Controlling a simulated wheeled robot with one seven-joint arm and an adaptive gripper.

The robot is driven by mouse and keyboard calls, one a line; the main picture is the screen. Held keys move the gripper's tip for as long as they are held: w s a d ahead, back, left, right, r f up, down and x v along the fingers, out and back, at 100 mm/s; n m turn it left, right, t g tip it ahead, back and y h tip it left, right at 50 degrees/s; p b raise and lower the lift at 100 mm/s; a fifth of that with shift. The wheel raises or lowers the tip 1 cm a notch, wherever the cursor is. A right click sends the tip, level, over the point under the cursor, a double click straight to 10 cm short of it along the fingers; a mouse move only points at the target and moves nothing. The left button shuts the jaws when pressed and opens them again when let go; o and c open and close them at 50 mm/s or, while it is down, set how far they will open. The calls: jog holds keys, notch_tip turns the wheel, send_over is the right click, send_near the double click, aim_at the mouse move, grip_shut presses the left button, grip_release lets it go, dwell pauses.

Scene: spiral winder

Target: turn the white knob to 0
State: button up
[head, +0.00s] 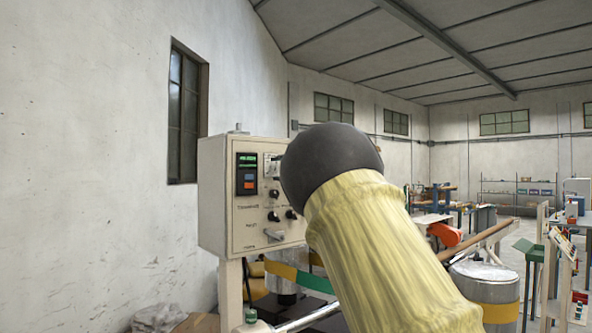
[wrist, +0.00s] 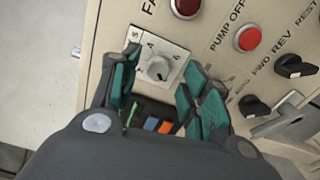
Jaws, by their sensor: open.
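My gripper (wrist: 160,74) is open, with one teal-padded finger on each side of the knob in the picture. I see no finger clearly touching it. The knob stands on the front of a cream control box (head: 226,215). In the head view my dark and yellow-sleeved arm covers part of the box, and my gripper is hidden.
Red buttons (wrist: 247,39) and black selector switches (wrist: 254,106) lie right of the dial in the wrist view. A display unit (head: 247,174) is on the panel's left.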

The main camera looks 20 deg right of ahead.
jog(key=v, duration=1)
jog(key=shift+r, duration=0.1)
jog(key=shift+a, duration=0.1)
